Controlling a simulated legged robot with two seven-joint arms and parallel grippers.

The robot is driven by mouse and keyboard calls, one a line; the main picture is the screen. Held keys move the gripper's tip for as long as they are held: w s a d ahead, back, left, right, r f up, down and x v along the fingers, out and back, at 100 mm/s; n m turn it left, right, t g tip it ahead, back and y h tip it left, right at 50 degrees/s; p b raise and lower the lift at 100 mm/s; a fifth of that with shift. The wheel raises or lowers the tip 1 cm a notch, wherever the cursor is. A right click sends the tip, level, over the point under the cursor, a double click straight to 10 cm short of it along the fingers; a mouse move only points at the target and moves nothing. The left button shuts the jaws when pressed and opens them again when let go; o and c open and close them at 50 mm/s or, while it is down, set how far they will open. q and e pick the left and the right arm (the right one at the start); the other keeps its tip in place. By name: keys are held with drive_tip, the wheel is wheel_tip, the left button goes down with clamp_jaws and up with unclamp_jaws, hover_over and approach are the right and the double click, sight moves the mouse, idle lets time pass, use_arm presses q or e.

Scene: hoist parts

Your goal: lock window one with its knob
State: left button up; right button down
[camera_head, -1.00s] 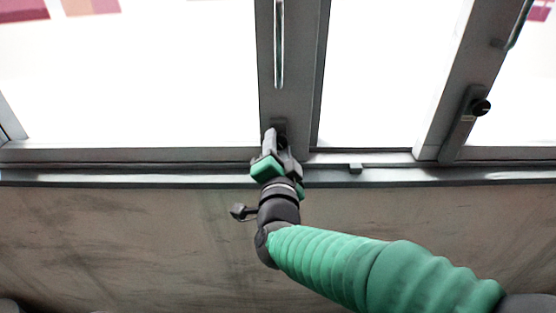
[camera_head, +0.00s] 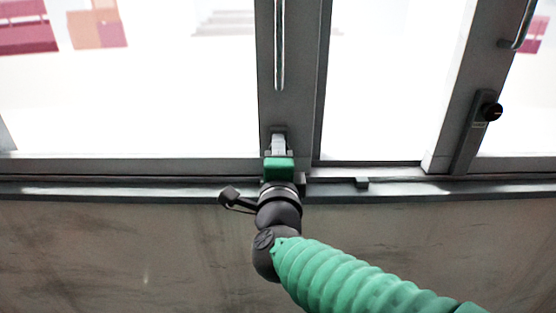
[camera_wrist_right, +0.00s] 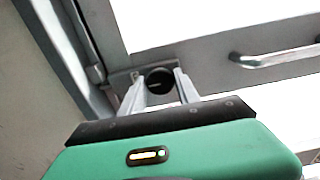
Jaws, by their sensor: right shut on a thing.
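A round dark knob (camera_wrist_right: 158,80) sits on the lower end of a grey window frame post (camera_head: 291,110). My right gripper (camera_wrist_right: 160,88) has its two fingers on either side of this knob and is shut on it. In the head view my right gripper (camera_head: 279,140) points up against the foot of the post and hides the knob. A long vertical handle (camera_head: 279,45) runs up the same post above it; it also shows in the wrist view (camera_wrist_right: 275,57). My left gripper is not in view.
Another window post (camera_head: 465,125) at the right carries a second black knob (camera_head: 491,112) and a handle (camera_head: 524,25). A sill rail (camera_head: 430,184) with a small block (camera_head: 362,182) runs below the panes. A brownish wall (camera_head: 120,250) lies beneath.

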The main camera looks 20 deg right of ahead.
idle(0.4)
drive_tip(key=c, duration=1.2)
unclamp_jaws()
drive_tip(key=shift+c, duration=0.2)
drive_tip(key=o, duration=0.3)
drive_tip(key=shift+w+d+f, duration=0.1)
drive_tip(key=shift+w+f, duration=0.05)
drive_tip(key=shift+w, duration=0.05)
